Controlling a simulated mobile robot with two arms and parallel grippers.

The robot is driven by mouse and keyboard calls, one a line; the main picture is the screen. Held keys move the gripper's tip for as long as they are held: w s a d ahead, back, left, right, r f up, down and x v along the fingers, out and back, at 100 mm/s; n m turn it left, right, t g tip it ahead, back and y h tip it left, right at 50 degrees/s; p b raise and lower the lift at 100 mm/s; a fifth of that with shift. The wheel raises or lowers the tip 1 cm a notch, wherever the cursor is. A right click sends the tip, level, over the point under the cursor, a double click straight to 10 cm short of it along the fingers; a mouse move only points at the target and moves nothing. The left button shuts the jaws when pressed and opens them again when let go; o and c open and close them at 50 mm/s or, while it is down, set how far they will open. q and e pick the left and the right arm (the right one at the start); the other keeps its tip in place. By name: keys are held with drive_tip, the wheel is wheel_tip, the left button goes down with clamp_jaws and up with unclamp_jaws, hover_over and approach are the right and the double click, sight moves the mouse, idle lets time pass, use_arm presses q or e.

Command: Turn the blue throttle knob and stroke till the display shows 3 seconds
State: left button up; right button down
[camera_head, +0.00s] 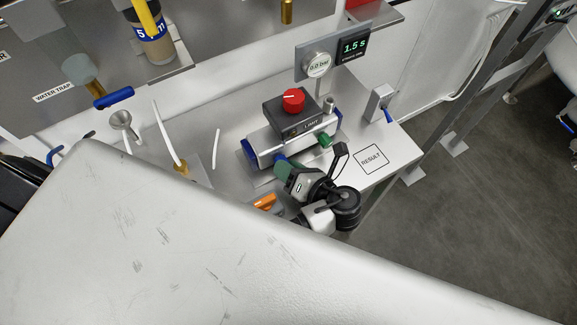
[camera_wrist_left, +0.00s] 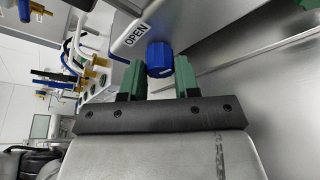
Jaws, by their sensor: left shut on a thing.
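The blue throttle knob (camera_wrist_left: 159,60) sits at the end of a grey body with an OPEN label in the left wrist view. The two green fingers of my left gripper (camera_wrist_left: 160,77) stand on either side of it, shut on it. In the head view my left gripper (camera_head: 285,167) reaches the near end of the cylinder unit (camera_head: 296,138), and little of the knob shows there. The display (camera_head: 355,44) reads 1.5 s. My right gripper is not in view.
A red knob (camera_head: 293,100) on a dark box marked LIMIT stands on top of the unit. A gauge (camera_head: 318,65) reads 0.0 bar. A grey switch with a blue lever (camera_head: 381,104) and a RESULT square (camera_head: 371,159) are on the bench's right. An orange item (camera_head: 266,203) lies near my wrist.

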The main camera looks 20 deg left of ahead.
use_arm(q)
drive_tip(key=shift+s+a+r+n+t+h+p, duration=0.15)
drive_tip(key=shift+n+h+p, duration=0.3)
drive_tip(key=shift+p, duration=1.25)
drive_tip(key=shift+w+d+r+n+t+h+p, duration=0.2)
drive_tip(key=shift+n+p, duration=0.45)
drive_tip(key=shift+p, duration=1.05)
drive_tip(key=shift+a+f+n+t+h+p, duration=0.2)
drive_tip(key=shift+n+t+h+p, duration=0.25)
drive_tip(key=shift+n+p, duration=0.55)
drive_tip(key=shift+p, duration=0.35)
drive_tip(key=shift+n+t, duration=0.3)
drive_tip(key=o, duration=0.9)
drive_tip(key=shift+f, duration=0.1)
drive_tip(key=shift+s+d, duration=0.1)
drive_tip(key=shift+s, duration=0.1)
drive_tip(key=v, duration=0.3)
drive_tip(key=b+v, duration=0.1)
drive_tip(key=v, duration=0.3)
drive_tip(key=b+v, duration=0.1)
drive_tip(key=v, duration=0.2)
drive_tip(key=shift+s+d+r, duration=0.1)
drive_tip(key=shift+s+r, duration=0.1)
drive_tip(key=shift+r, duration=0.2)
